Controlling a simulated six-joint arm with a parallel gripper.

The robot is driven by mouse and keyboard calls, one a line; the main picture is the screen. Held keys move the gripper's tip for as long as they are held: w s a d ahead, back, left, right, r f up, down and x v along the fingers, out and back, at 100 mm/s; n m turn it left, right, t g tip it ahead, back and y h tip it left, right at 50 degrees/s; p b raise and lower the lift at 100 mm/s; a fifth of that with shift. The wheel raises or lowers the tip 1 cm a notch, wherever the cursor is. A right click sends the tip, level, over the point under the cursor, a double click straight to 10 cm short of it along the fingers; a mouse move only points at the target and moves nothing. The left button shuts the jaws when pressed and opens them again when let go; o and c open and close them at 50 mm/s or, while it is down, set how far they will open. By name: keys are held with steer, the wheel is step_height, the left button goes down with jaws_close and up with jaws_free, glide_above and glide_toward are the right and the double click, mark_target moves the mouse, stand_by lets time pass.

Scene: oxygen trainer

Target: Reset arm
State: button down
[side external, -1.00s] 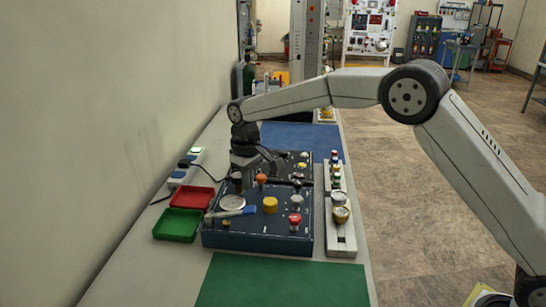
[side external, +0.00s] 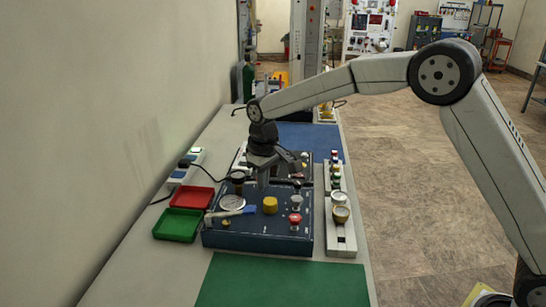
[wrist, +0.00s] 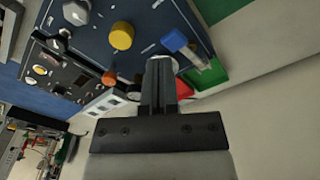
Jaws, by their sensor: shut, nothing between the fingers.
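The dark blue oxygen trainer panel (side external: 257,239) lies on the bench, with a yellow knob (side external: 270,205), a red knob (side external: 295,218) and a round white gauge (side external: 232,202) on top. My gripper (side external: 263,184) points down over the panel behind the yellow knob. In the wrist view, my gripper's fingers (wrist: 160,66) are together with nothing between them. An orange knob (wrist: 110,77) and the yellow knob (wrist: 121,36) show to their left there. In the side view the orange knob is hidden behind my gripper.
A red tray (side external: 192,206) and a green tray (side external: 178,238) sit left of the panel. A rail (side external: 342,247) with several fittings stands to its right. The green mat (side external: 285,282) in front is bare.

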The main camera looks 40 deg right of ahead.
steer(key=s+d+f+m, duration=0.1)
steer(key=s+d, duration=0.2)
steer(key=s, duration=0.5)
steer(key=s+d+f+t, duration=0.1)
steer(key=s+d+f, duration=0.1)
steer(key=s, duration=0.6)
steer(key=s+d+f+m+t, duration=0.1)
steer(key=s+d, duration=0.3)
steer(key=s, duration=0.5)
steer(key=shift+f+m, duration=0.3)
steer(key=shift+f, duration=0.2)
steer(key=shift+w, duration=0.1)
